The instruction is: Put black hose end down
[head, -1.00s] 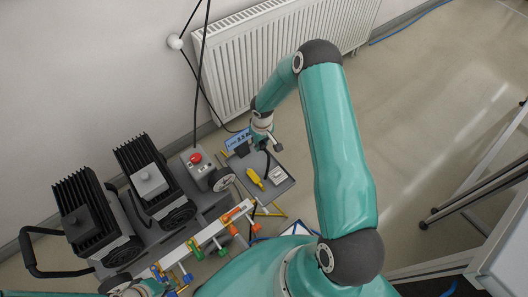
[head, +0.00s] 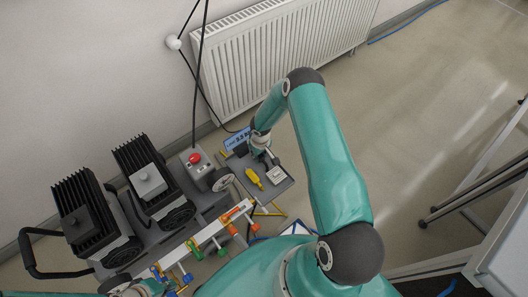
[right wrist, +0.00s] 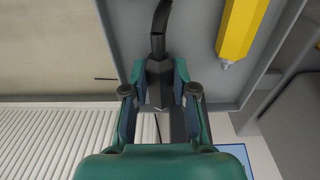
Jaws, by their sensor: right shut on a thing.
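My right gripper (right wrist: 161,95) is shut on the black hose end (right wrist: 158,80) in the right wrist view. The black hose (right wrist: 161,18) runs up from it over the grey tray (right wrist: 195,75). In the head view my right gripper (head: 270,155) is at the back part of the grey tray (head: 284,187). I cannot tell whether the hose end touches the tray. My left gripper (head: 150,288) is at the bottom edge of the head view, partly cut off, and its jaws cannot be made out.
A yellow tool (head: 254,178) and a small light device (head: 276,173) lie on the tray. Left of it are a grey box with a red button (head: 194,158) and black finned pumps (head: 145,168). Coloured valves (head: 228,218) line a white rail in front. A radiator (head: 250,60) stands behind.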

